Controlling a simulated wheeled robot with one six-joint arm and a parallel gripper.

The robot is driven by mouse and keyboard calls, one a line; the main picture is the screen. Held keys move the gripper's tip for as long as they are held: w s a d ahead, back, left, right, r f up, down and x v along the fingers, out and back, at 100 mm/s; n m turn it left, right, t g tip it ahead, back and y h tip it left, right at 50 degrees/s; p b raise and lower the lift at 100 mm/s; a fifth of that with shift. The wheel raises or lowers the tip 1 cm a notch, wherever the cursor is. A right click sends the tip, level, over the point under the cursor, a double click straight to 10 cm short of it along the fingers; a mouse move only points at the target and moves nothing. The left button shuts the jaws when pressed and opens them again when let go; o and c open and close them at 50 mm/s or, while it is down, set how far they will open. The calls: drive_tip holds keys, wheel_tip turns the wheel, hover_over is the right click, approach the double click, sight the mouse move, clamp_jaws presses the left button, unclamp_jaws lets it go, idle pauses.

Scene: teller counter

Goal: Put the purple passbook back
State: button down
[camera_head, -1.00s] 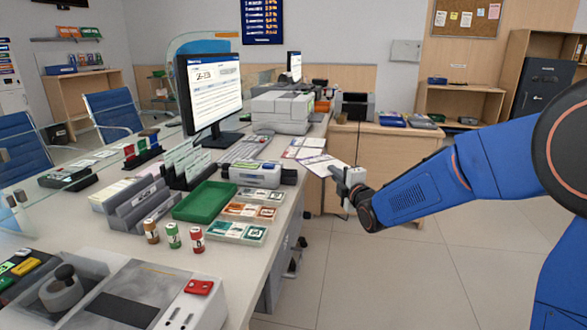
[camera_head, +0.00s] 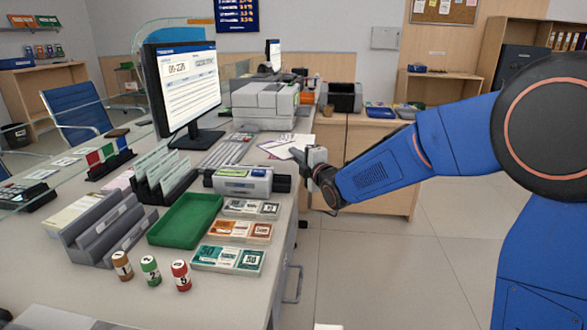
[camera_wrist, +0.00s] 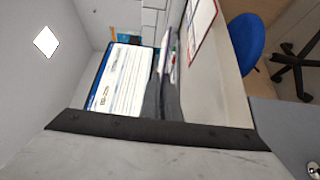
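My gripper (camera_head: 303,158) is beside the right edge of the counter, just right of the grey counting machine (camera_head: 240,183) in the head view. Its fingers are small and partly hidden there, so I cannot tell whether they are open or hold anything. In the wrist view a dark bar and a pale grey surface fill the lower part and hide the fingertips. A dark rack of upright pale-green booklets (camera_head: 160,172) and a grey slotted organizer (camera_head: 100,228) stand on the counter.
Papers (camera_head: 285,145) lie beyond my gripper. Floor on the right is open.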

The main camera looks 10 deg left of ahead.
sight(296, 179)
drive_tip(key=shift+f, duration=2.35)
drive_tip(key=shift+f, duration=0.65)
drive_tip(key=c, duration=2)
unclamp_jaws()
